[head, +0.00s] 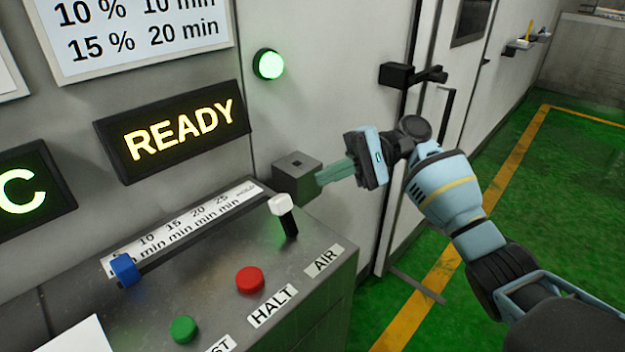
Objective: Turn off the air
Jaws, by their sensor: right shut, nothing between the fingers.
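The AIR switch is a short black lever with a white tip (281,205), standing up from the right end of the console top. The AIR label (324,261) lies in front of it to the right. My right gripper (322,177) is shut and empty, with its green fingers pointing left. It is up and to the right of the lever, apart from it in the picture. The fingertips overlap or sit close to a grey box (296,163) on the wall; I cannot tell if they touch. My left gripper is not in view.
The console (215,285) also has a red HALT button (249,280), a green button (183,329) and a blue slider (124,269) on a minute scale. A READY sign (180,130) and a green lamp (269,64) are lit. A door handle (412,75) sticks out at right.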

